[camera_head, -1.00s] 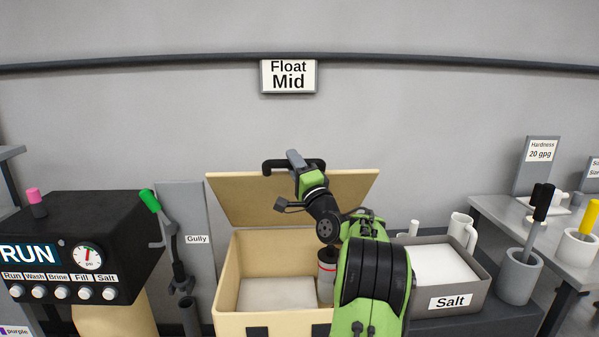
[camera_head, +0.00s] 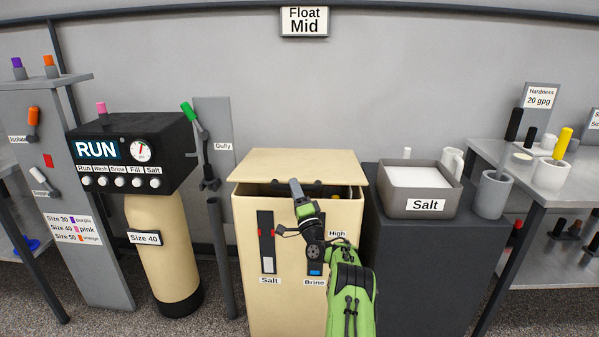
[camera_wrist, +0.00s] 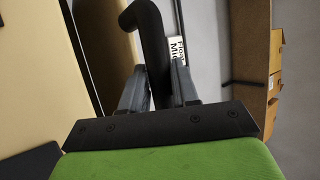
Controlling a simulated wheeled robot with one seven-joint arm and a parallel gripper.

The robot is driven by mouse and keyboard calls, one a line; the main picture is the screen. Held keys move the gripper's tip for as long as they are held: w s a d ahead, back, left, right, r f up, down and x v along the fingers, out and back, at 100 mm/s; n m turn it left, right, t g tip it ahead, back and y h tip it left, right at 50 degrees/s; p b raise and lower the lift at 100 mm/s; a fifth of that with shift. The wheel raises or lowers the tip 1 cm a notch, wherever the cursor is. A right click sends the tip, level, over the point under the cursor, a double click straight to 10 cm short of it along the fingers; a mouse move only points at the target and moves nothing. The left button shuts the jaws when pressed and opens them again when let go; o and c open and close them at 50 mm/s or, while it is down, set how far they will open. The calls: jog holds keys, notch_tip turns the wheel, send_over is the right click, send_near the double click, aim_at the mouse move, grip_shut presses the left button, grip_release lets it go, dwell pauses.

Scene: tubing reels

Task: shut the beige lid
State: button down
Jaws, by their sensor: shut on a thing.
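The beige lid (camera_head: 300,163) is lowered almost flat over the beige box (camera_head: 285,225). A dark gap shows between the lid's front edge and the box rim, so the lid stands slightly raised. My gripper (camera_head: 296,184) is at the lid's front edge, shut on the lid's black handle. In the wrist view, the black handle (camera_wrist: 148,35) runs between the two fingers of my gripper (camera_wrist: 160,90). In the head view my gripper hides part of the handle, and my arm covers the box's front right.
A grey salt bin (camera_head: 420,205) stands on a dark cabinet close at the right. A black RUN control unit (camera_head: 130,150) on a beige tank is at the left, with a grey Gully post (camera_head: 215,125) between it and the box.

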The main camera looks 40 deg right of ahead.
notch_tip(320, 180, down, 6)
jog(key=shift+f, duration=0.25)
jog(key=shift+s, duration=0.1)
jog(key=c, duration=1.3)
grip_release()
jog(key=o, duration=0.4)
jog(key=shift+w+d+f, duration=0.15)
jog(key=shift+w+f, duration=0.05)
jog(key=shift+f, duration=0.05)
jog(key=shift+r, duration=0.15)
jog(key=shift+s, duration=0.15)
